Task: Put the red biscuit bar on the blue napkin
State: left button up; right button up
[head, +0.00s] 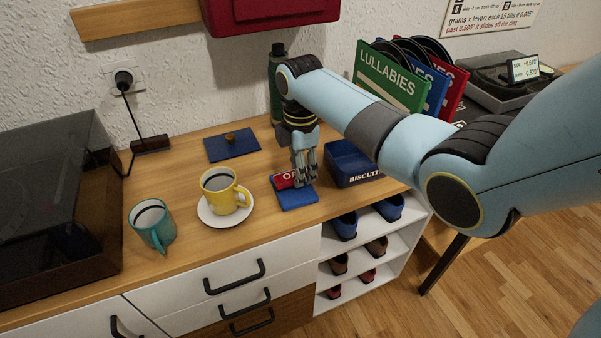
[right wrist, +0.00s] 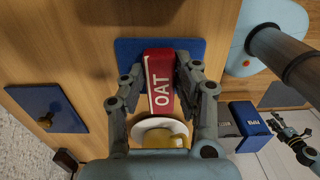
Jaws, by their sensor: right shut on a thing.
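The red biscuit bar (head: 285,180), marked OAT in the right wrist view (right wrist: 158,80), is between the fingers of my right gripper (head: 303,180). The right gripper is shut on the bar's sides. The blue napkin (head: 297,198) lies flat on the wooden top directly beneath the bar, and it also shows in the right wrist view (right wrist: 127,50). I cannot tell whether the bar touches the napkin. A dark jointed part at the right of the right wrist view looks like my left gripper (right wrist: 296,140), too small to read.
A blue biscuit box (head: 352,166) stands just right of the napkin. A yellow cup (head: 221,190) on a saucer and a teal mug (head: 153,225) stand to the left. A darker blue mat (head: 232,145) with a brown item lies behind. Records (head: 395,80) stand at the back right.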

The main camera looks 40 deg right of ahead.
jog(key=shift+f, duration=0.7)
jog(key=o, duration=0.9)
jog(key=shift+f, duration=0.1)
jog(key=shift+o, duration=0.2)
notch_tip(320, 180, up, 12)
